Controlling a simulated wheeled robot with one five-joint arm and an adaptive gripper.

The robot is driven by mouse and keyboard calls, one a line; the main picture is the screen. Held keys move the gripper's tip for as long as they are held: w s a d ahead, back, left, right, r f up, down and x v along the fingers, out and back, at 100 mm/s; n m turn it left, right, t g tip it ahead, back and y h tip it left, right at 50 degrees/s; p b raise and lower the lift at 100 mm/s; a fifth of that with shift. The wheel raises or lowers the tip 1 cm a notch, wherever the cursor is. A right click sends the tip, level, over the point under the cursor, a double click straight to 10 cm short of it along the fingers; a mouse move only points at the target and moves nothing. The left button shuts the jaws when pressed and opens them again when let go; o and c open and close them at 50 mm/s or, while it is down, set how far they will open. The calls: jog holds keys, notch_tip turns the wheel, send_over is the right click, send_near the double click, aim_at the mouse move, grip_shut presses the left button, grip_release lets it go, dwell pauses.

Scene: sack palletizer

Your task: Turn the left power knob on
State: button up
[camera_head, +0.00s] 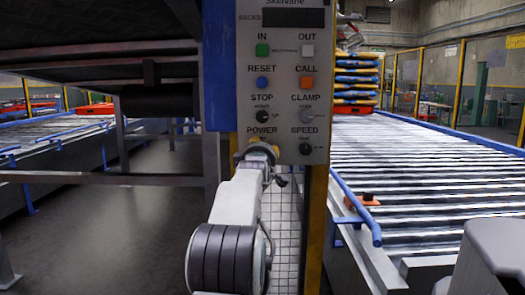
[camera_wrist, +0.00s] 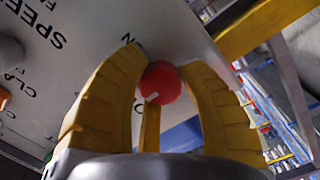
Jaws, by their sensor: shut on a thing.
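The left power knob (camera_wrist: 160,82) is red and round, with a small white mark near its lower left edge in the wrist view. It sits on the grey control panel (camera_head: 281,82), under the POWER label. In the head view my gripper (camera_head: 262,150) covers it. In the wrist view the yellow fingers of my gripper (camera_wrist: 162,66) stand on both sides of the knob and are shut on it. The wrist camera is tilted relative to the panel.
The speed knob (camera_head: 305,149) is close on the right. Above are the clamp knob (camera_head: 306,116), stop knob (camera_head: 263,116), blue reset button (camera_head: 262,83) and orange call button (camera_head: 307,82). A yellow post (camera_head: 318,220) borders the panel; a roller conveyor (camera_head: 430,170) lies right.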

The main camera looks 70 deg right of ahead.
jog(key=c, duration=0.4)
jog(key=shift+m, duration=0.3)
jog(key=m+p, duration=0.1)
jog(key=m, duration=0.2)
jog(key=shift+f+m+y+p, duration=0.1)
jog(key=shift+m+y+p, duration=0.45)
jog(key=shift+m, duration=1.25)
